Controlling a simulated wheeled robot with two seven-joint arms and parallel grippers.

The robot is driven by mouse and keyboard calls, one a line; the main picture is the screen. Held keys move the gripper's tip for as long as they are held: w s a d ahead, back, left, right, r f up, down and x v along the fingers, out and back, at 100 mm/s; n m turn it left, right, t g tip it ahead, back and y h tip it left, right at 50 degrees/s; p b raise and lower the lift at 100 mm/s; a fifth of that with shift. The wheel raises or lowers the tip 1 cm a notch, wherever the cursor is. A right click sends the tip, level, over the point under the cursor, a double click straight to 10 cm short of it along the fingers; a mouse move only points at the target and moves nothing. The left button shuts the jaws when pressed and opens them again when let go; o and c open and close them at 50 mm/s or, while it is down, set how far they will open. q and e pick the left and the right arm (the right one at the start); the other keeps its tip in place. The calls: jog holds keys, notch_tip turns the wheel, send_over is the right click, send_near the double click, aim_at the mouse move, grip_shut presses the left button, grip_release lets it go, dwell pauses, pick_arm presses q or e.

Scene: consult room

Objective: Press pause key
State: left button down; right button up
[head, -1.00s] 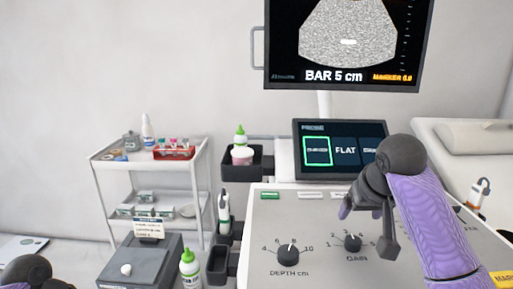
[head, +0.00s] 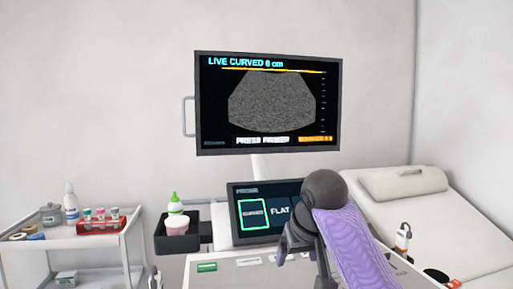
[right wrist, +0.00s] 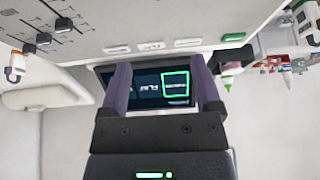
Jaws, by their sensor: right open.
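A row of small keys lies along the back edge of the grey console panel (head: 225,278): a green key (head: 207,267), a white key (head: 248,261) and others to its right, partly behind my gripper. Their labels are too small to read, so I cannot tell which is the pause key. The right wrist view shows the green key (right wrist: 233,38) and a white key (right wrist: 183,43) upside down. My right gripper (head: 302,258) is over the console's back edge, in front of the touch screen (head: 245,238). Its fingers (right wrist: 162,78) are apart and empty. My left gripper is out of view.
The monitor (head: 268,105) reads "LIVE CURVED 6 cm". A black holder (head: 178,243) with a green-capped bottle (head: 174,203) stands left of the screen. A white cart (head: 70,247) is at left, an exam bed (head: 450,225) at right. Sliders (right wrist: 45,38) show on the panel.

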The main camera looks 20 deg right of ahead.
jog(key=shift+r, duration=0.25)
